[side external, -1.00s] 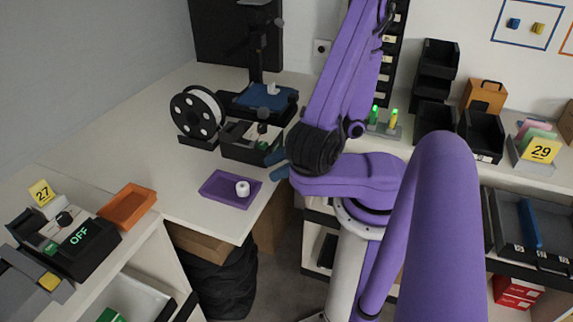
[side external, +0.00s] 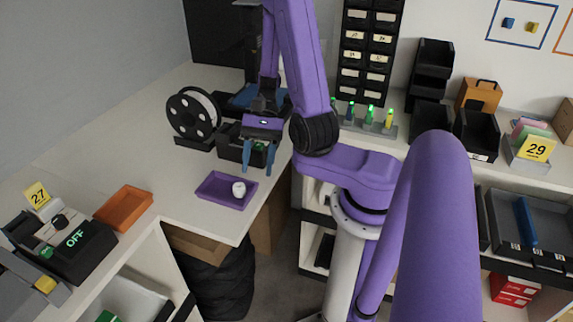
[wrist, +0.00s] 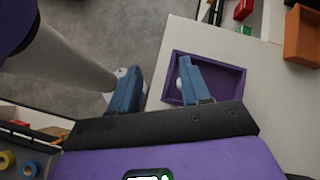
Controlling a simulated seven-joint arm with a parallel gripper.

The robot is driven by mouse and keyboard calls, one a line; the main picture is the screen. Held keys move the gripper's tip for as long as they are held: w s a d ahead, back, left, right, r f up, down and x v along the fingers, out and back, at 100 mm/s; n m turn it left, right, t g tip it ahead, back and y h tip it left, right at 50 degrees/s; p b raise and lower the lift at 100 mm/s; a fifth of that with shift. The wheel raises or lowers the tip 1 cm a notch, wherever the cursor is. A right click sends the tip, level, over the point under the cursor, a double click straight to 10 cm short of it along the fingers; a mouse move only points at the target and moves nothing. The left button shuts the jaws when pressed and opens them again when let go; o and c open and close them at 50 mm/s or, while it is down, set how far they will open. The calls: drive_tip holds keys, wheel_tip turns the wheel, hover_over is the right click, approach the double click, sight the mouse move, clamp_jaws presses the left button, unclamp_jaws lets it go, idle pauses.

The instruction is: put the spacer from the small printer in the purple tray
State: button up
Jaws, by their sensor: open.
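The purple tray (side external: 212,190) sits on the white desk near its front edge. A small white round piece (side external: 239,189), which looks like the spacer, lies in the tray's right part. My gripper (side external: 257,170) is open and empty, fingers pointing down, above and behind the tray's right end. In the wrist view the tray (wrist: 231,82) lies beyond the right finger of my gripper (wrist: 157,68), which partly hides the white piece. A printer with a blue bed (side external: 243,99) stands at the back of the desk; my arm hides much of it.
A black filament spool (side external: 188,118) and a dark box (side external: 229,147) stand behind the tray. An orange tray (side external: 123,205) and a black unit reading OFF (side external: 80,243) are at left. Bare desk lies left of the purple tray.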

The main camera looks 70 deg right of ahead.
drive_tip(key=s+a+r+n+t+h, duration=0.1)
drive_tip(key=s+a+r+n+h, duration=0.3)
drive_tip(key=n, duration=0.8)
drive_tip(key=s+a+r+n+t+h, duration=0.1)
drive_tip(key=s+a+r+n+h, duration=0.3)
drive_tip(key=n, duration=0.9)
drive_tip(key=shift+s+n+h, duration=0.3)
drive_tip(key=shift+s, duration=0.75)
